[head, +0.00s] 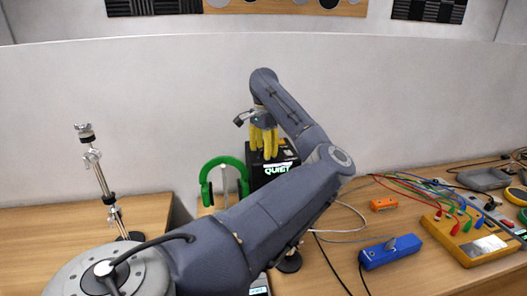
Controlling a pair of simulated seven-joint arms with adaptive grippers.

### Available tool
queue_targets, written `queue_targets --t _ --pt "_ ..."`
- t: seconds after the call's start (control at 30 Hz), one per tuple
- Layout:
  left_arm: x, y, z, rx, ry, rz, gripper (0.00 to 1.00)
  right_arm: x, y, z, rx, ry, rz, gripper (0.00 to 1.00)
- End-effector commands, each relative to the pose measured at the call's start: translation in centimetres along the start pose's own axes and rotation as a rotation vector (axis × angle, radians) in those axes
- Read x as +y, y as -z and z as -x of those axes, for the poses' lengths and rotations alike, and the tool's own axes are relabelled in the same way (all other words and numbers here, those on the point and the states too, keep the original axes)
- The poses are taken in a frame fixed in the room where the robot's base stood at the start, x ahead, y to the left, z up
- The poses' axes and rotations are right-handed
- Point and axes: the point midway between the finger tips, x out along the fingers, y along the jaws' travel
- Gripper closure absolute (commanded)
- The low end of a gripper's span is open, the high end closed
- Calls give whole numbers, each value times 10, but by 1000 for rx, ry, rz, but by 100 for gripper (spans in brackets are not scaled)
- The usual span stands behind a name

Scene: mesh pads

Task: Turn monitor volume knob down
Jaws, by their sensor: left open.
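A black box with a "QUIET" label (284,165), which may be the monitor, stands near the back wall at the centre of the head view. My left arm reaches over from the lower left. My left gripper (264,150), with yellow fingers, points down and is open in front of the upper part of the box. Whether the fingers touch the box I cannot tell. No volume knob can be made out; the gripper and arm hide part of the box. My right gripper is not in view.
Green headphones (211,167) hang on a stand just left of the box. A metal stand (104,185) rises at the left. On the right lie a blue device (390,251), an orange block (383,204), a yellow unit with clips (448,232) and several loose cables.

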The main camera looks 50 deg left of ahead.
Motion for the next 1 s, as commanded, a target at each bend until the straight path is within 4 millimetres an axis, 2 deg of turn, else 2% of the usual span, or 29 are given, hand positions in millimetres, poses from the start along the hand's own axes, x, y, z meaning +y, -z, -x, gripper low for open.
queue_targets --t 0.6,0.8,1.0 --pt "0 0 94 3 0 -1 50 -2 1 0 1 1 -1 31" --pt "0 0 111 1 0 -1 50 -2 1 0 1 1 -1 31" --pt "0 0 117 1 0 -1 50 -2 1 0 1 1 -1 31"
